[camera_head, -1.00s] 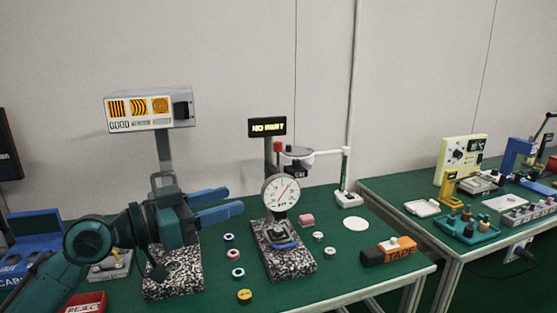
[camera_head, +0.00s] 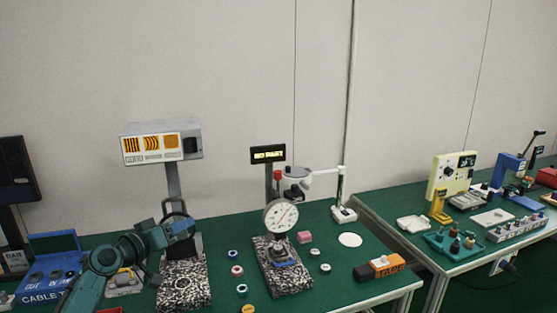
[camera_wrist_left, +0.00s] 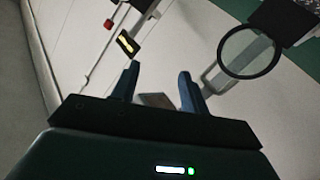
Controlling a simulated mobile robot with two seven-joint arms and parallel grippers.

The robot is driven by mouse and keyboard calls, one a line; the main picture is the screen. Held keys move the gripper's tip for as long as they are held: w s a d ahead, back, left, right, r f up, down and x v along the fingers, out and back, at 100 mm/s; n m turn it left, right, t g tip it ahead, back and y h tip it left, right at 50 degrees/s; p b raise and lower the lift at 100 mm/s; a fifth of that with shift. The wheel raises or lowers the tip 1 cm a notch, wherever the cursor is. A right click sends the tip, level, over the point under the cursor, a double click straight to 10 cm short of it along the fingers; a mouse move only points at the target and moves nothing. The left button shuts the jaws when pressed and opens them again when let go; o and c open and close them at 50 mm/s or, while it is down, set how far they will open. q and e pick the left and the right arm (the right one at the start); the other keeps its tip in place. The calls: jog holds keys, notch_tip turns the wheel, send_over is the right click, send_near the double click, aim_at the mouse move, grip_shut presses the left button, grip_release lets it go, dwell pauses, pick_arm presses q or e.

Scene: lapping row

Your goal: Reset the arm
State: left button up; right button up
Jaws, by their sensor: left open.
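My left gripper (camera_head: 184,226) is in the head view at the left, raised over the rear of the table by the post of the pattern display (camera_head: 160,146). It holds nothing. In the left wrist view its two blue fingers (camera_wrist_left: 158,72) stand apart with a gap between them. My left arm comes in from the lower left and is bent. The dial gauge (camera_head: 281,216) on its speckled stone base (camera_head: 284,275) stands to the right, apart from the gripper. My right gripper is out of view.
Several small rings, including a blue-topped one (camera_head: 233,253), lie between the stone bases. A blue case (camera_head: 50,277) is at left. A second table (camera_head: 400,252) stands right.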

pick_arm(q)
jog(key=w+a+r+m+t+y, duration=0.1)
jog(key=w+a+m+t+y, duration=0.15)
jog(key=a+y, duration=0.75)
jog(key=s+d+f+g+h, duration=0.1)
jog(key=s+d+f+h, duration=0.1)
jog(key=s+d+f, duration=0.5)
jog(key=s+d+f+m+g+h, duration=0.1)
jog(key=s+d+f+g, duration=0.15)
jog(key=s+f, duration=0.7)
jog(key=s+d+f+g+h, duration=0.1)
jog(key=s+d+f+h, duration=0.1)
jog(key=s+d+f, duration=0.55)
jog(key=s+d+f+g, duration=0.1)
jog(key=s, duration=0.7)
jog(key=s+d+f, duration=0.1)
jog(key=s+d, duration=0.1)
jog(key=s, duration=0.6)
jog(key=shift+d+g+h, duration=0.3)
jog(key=shift+g+h, duration=0.1)
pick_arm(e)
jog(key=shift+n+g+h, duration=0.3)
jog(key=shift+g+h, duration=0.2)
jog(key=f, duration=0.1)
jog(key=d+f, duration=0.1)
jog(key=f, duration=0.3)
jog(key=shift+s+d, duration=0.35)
pick_arm(q)
jog(key=shift+n, duration=0.25)
